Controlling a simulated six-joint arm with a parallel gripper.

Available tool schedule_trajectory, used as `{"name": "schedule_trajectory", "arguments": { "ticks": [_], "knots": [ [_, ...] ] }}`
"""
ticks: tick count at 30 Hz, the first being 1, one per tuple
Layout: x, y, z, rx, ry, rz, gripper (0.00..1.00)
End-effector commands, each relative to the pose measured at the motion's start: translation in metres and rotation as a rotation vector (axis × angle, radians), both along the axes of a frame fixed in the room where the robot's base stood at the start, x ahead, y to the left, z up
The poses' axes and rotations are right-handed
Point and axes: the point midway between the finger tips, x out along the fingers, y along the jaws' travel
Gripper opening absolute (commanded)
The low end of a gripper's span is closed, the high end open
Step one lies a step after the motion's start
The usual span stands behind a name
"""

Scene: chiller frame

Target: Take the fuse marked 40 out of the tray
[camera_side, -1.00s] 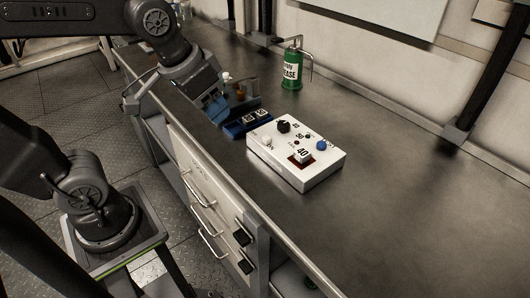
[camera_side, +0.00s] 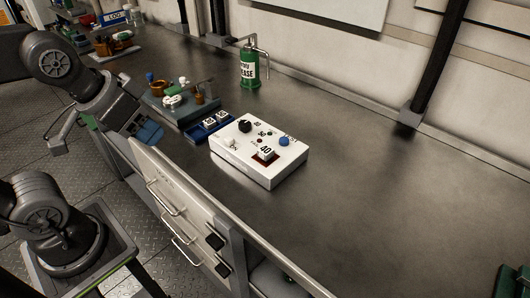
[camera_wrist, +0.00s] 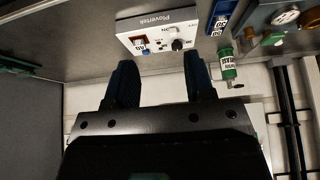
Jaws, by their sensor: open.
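A pale fuse marked 40 (camera_side: 265,151) sits upright in the red socket of a white control box (camera_side: 240,165), not in the tray. It also shows in the wrist view (camera_wrist: 140,44). The small blue tray (camera_side: 198,137) stands beside the box and holds two pale fuses (camera_side: 215,120) whose marks I cannot read. The tray also shows in the wrist view (camera_wrist: 214,27). My gripper (camera_side: 150,132) is open and empty, left of the tray near the bench's front edge. Its two fingers (camera_wrist: 160,80) point toward the box in the wrist view.
The box carries a black knob (camera_side: 244,126) and a blue button (camera_side: 283,141). A green grease can (camera_side: 248,70) stands behind. A teal-grey board with small parts (camera_side: 185,109) lies beyond the tray. Drawer handles (camera_side: 165,202) stick out below. The bench right of the box is clear.

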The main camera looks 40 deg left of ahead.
Motion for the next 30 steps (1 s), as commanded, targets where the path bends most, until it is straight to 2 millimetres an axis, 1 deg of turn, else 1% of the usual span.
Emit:
{"name": "schedule_trajectory", "arguments": {
  "ticks": [12,16,23,26,29,30],
  "knots": [
    [0.000,0.000,0.000,0.000,0.000,0.000,0.49],
    [0.000,0.000,0.000,0.000,0.000,0.000,0.61],
    [0.001,0.000,0.001,0.002,0.002,-0.004,0.62],
    [0.007,-0.002,0.005,0.024,0.021,-0.044,0.62],
    [0.022,-0.006,0.015,0.081,0.069,-0.146,0.62],
    [0.031,-0.008,0.020,0.114,0.095,-0.204,0.62]
  ]
}}
